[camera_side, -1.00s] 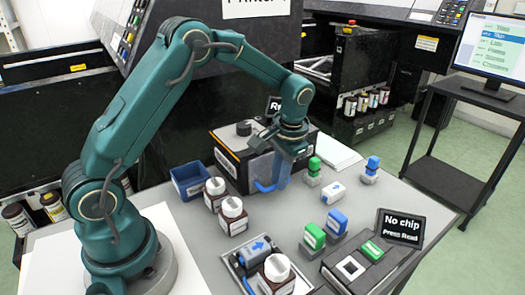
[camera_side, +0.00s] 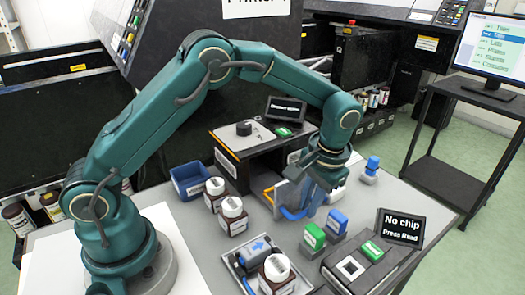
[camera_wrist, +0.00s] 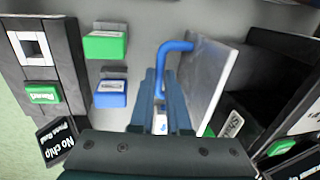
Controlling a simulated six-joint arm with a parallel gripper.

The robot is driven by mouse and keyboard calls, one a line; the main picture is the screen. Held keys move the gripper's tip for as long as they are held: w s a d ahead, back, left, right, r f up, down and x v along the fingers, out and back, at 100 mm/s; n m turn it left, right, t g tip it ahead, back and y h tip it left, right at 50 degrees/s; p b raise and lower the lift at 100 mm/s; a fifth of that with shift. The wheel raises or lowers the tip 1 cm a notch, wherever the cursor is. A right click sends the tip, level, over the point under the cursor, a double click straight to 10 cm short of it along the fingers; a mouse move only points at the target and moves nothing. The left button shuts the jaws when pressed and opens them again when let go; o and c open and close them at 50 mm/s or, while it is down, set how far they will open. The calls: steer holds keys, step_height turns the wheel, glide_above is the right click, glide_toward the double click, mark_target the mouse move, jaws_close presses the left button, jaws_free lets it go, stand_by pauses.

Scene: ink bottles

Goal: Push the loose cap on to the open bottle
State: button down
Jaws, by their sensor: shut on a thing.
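My gripper (camera_side: 312,200) is shut on the blue handle (camera_side: 291,213) of a pale door panel (camera_side: 277,199) on the black box (camera_side: 236,165). The wrist view shows the handle (camera_wrist: 176,47) running to the fingers, with the door (camera_wrist: 214,85) beside them. Small bottles with white tops stand on the table: two (camera_side: 214,186) (camera_side: 233,207) near the box and one (camera_side: 277,268) in the front tray. I cannot tell which is open, and no loose cap can be made out clearly.
A blue bin (camera_side: 189,180) stands left of the box. Green (camera_side: 314,236) and blue (camera_side: 336,221) blocks sit in grey holders, beside a black reader (camera_side: 362,265) and its "No chip" sign (camera_side: 400,226). A small blue-topped piece (camera_side: 372,164) stands at back right.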

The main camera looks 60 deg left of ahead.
steer(key=shift+w, duration=0.1)
steer(key=c, duration=0.9)
jaws_free()
steer(key=r, duration=0.5)
steer(key=shift+d, duration=0.4)
steer(key=shift+r, duration=0.1)
steer(key=shift+r, duration=3.45)
